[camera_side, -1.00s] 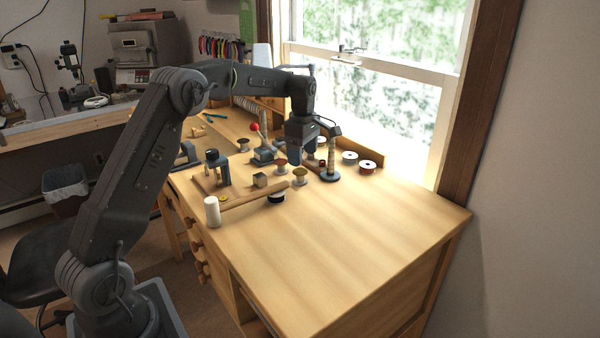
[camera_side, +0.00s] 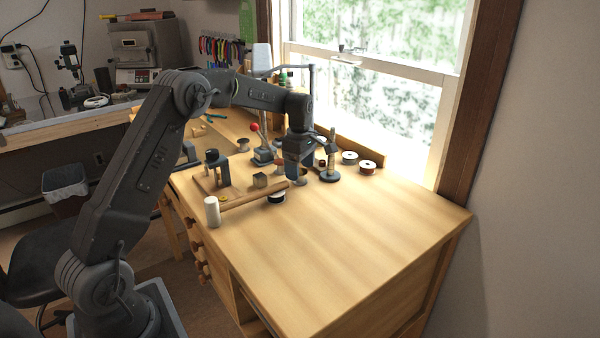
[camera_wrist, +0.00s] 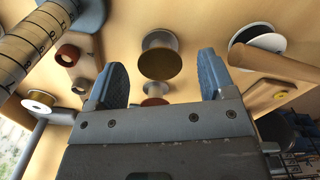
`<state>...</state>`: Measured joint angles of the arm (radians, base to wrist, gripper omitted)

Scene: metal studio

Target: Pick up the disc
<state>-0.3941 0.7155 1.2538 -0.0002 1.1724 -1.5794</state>
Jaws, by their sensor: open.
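Several round pieces are in view, and I cannot tell for sure which the task calls the disc. A spool with a tan-gold round face (camera_wrist: 161,63) stands between my fingers in the wrist view, apart from both. In the side view its base (camera_side: 300,182) shows just under my fingers. A small yellow disc (camera_side: 222,197) lies on a wooden board; it also shows in the wrist view (camera_wrist: 280,95). A black-and-white round spool (camera_side: 277,198) lies by a wooden rod. My gripper (camera_side: 298,168) is open and empty, pointing down low above the bench; its fingers also show in the wrist view (camera_wrist: 163,70).
A red-knobbed lever tool (camera_side: 263,152) stands close to the left. Two spools (camera_side: 367,167) sit near the window. The bench front (camera_side: 340,250) is clear.

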